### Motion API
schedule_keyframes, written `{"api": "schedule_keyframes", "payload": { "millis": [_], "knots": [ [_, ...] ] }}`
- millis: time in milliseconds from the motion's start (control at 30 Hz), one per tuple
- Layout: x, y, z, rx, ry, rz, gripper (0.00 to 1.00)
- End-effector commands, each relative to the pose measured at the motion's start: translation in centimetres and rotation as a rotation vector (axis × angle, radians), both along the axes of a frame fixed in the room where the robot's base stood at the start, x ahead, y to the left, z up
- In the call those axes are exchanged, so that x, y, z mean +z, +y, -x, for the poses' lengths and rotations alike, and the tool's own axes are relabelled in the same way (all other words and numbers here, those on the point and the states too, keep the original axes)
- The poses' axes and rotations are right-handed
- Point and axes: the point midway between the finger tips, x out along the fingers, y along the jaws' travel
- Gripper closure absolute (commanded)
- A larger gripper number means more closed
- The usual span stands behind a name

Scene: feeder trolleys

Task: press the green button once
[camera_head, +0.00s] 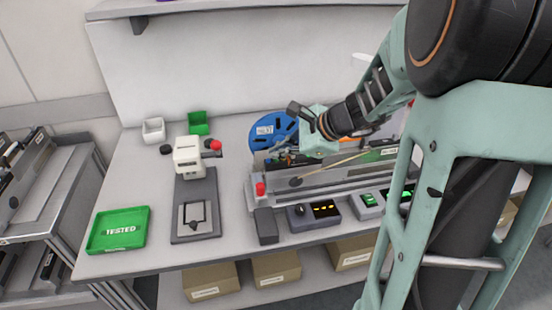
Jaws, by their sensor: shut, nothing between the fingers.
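A small grey box (366,206) with a green button (369,198) on its top stands at the front right of the bench, partly beside my arm. My gripper (284,160) is at the end of my arm, over the back of the feeder fixture, left of and behind the green button and apart from it. It is shut and empty. Its fingertips are small and hard to make out against the fixture. My arm links cover much of the right side and hide part of the bench there.
The feeder fixture (330,184) with a red knob (260,189) lies behind the button box. A control box with an amber display (325,208) stands to the left. A press (195,205), blue reel (268,130) and green "TESTED" tray (118,230) stand further left.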

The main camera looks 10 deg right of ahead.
Motion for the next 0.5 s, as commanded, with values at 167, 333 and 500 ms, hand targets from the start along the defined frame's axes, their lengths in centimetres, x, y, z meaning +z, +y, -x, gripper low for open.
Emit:
{"api": "schedule_keyframes", "payload": {
  "millis": [167, 333, 500],
  "knots": [
    [1.0, 0.0, 0.0, 0.001, 0.0, 0.001, 1.0],
    [1.5, 0.0, 0.0, 0.0, 0.0, 0.001, 1.0],
    [1.4, 0.0, 0.0, 0.001, 0.0, 0.001, 1.0]
  ]
}}
